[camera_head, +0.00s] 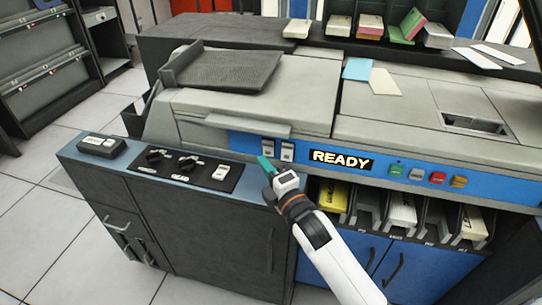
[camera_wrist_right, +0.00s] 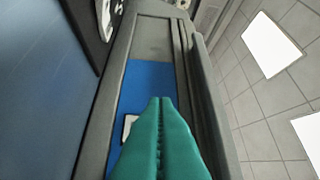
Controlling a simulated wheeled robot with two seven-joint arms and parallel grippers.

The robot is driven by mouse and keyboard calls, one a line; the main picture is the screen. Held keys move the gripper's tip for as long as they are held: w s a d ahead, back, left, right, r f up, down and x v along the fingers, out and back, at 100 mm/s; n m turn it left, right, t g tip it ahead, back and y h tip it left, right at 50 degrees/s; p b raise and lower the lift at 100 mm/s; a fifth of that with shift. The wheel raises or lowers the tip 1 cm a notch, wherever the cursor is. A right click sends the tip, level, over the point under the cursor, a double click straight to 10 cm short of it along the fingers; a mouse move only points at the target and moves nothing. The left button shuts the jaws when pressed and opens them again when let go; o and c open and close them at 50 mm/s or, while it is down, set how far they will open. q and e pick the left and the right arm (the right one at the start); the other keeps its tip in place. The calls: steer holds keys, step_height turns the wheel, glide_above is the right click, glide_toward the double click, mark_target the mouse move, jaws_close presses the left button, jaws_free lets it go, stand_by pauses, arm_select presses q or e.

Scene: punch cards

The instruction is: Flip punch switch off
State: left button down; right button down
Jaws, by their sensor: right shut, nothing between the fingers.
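My left gripper is not in view.
A lower ledge to the left holds a black plate with two knobs and a white rocker (camera_head: 222,172), plus a dark box (camera_head: 101,145). Coloured buttons (camera_head: 437,178) line the panel to the right. Card bins (camera_head: 402,211) sit below, and card stacks (camera_head: 369,26) stand behind.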

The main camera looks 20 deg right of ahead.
mark_target(264, 145)
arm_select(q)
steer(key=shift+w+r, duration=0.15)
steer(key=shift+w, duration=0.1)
arm_select(e)
steer(key=shift+w+d+r, duration=0.2)
steer(key=shift+w+d, duration=0.85)
steer(key=shift+w, duration=0.25)
steer(key=shift+r, duration=0.1)
steer(key=shift+w+d+r+p, duration=0.1)
steer(key=shift+w+p, duration=0.05)
steer(key=shift+p, duration=0.2)
steer(key=v, duration=1)
steer(key=shift+s+d, duration=0.1)
steer(key=shift+s, duration=0.2)
steer(key=shift+s+d, duration=0.1)
steer(key=shift+s, duration=0.5)
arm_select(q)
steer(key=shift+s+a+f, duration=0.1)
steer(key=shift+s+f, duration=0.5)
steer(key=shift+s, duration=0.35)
arm_select(e)
steer(key=shift+s, duration=0.1)
